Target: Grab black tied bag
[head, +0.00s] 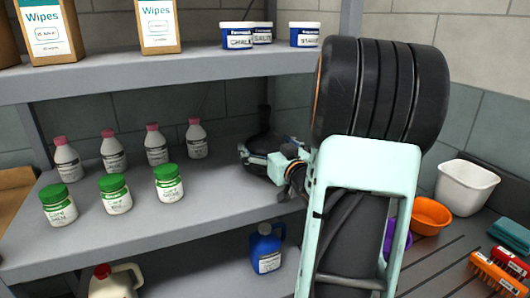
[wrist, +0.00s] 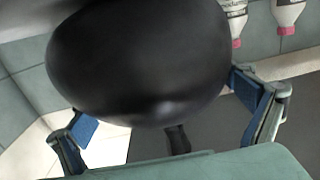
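The black tied bag (head: 262,143) stands on the middle shelf toward its back right, with its knotted neck pointing up. My gripper (head: 268,158) is at the bag, and my arm hides part of the bag's right side. In the wrist view, which appears upside down, the bag (wrist: 140,65) fills the upper middle as a smooth dark bulge, and its neck shows below it. The fingers of my gripper (wrist: 165,108) are spread wide, one on each side of the bag. I cannot tell whether the pads touch it.
Several pink-capped bottles (head: 112,152) and green-lidded jars (head: 115,193) stand left of the bag on the shelf (head: 190,225). An upper shelf (head: 170,65) is above. A blue jug (head: 266,250) stands below. The shelf between jars and bag is clear.

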